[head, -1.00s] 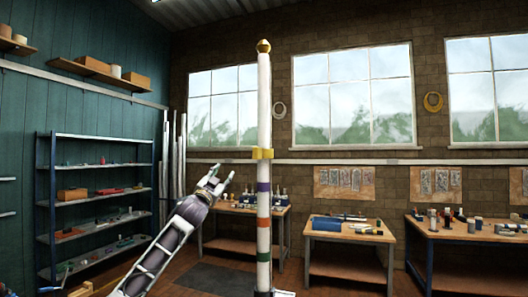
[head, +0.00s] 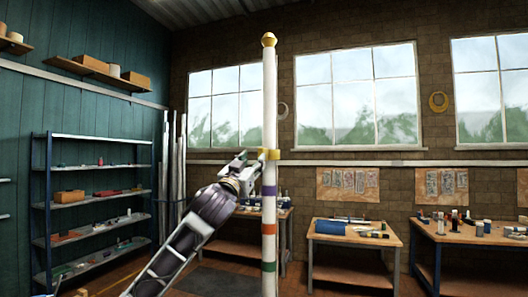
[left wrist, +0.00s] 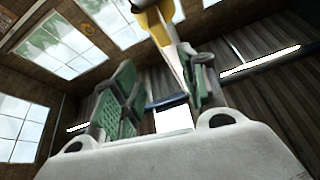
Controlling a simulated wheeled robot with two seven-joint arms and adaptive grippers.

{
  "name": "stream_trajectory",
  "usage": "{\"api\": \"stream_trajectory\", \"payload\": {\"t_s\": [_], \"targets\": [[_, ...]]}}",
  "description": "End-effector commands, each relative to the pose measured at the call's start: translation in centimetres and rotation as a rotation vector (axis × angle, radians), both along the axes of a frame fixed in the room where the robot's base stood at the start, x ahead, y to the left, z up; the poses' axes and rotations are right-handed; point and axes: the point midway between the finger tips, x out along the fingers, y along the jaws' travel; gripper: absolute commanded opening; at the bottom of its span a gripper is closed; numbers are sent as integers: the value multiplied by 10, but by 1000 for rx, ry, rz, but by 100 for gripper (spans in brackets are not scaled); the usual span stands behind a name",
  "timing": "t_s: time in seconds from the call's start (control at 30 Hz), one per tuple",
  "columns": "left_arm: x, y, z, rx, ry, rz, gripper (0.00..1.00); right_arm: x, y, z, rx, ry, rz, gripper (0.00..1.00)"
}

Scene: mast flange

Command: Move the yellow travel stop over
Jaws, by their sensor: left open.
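The yellow travel stop (head: 275,154) is a collar around the upright white mast (head: 270,100), above the mast's purple band. My left gripper (head: 259,160) is at the left side of the mast at about the stop's height, its jaws open. It partly covers the stop's left side. In the left wrist view the two green-padded fingers of the left gripper (left wrist: 163,82) stand apart. A yellow part, apparently the travel stop (left wrist: 160,25), shows at the top, beyond the fingertips. I cannot tell whether a finger touches it. My right gripper is not in view.
The mast carries purple, orange and green bands and a gold cap (head: 269,40). A shelf rack (head: 95,137) stands at the left. Workbenches with parts (head: 355,237) (head: 465,240) stand behind at the right. The space right of the mast at stop height looks clear.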

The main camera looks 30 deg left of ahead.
Motion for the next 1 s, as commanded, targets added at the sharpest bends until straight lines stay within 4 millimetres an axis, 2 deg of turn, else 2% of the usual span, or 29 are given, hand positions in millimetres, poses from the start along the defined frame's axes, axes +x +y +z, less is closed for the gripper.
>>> {"api": "stream_trajectory", "payload": {"t_s": [0.37,0.77,1.0], "targets": [[2,11,-10,-171,13,-25,43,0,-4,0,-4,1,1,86],[3,11,-10,-176,11,-29,43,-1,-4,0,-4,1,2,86],[10,13,-5,-178,11,-28,43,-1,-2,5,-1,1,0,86]]}}
